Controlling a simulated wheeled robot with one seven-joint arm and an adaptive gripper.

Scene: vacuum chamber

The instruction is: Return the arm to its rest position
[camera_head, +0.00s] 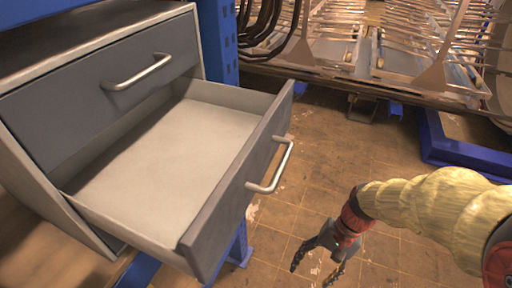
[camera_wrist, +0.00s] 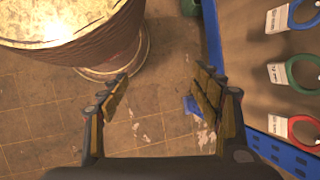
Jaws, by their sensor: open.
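My gripper (camera_head: 318,268) hangs at the lower middle right of the head view, with its fingers pointing down over the tiled floor. My arm comes in from the right edge in a yellowish cover. The gripper is to the right of the open drawer (camera_head: 165,150) and its handle (camera_head: 272,168), apart from both. In the wrist view my gripper (camera_wrist: 160,95) has its two fingers spread wide with only floor between them. It is open and empty.
The grey cabinet (camera_head: 110,60) has its lower drawer pulled out and empty; its upper drawer is shut. A metal rack (camera_head: 400,75) stands behind. Blue beams (camera_head: 465,152) sit low at right. The wrist view shows a large round object (camera_wrist: 85,40) and hanging colored rings (camera_wrist: 302,75).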

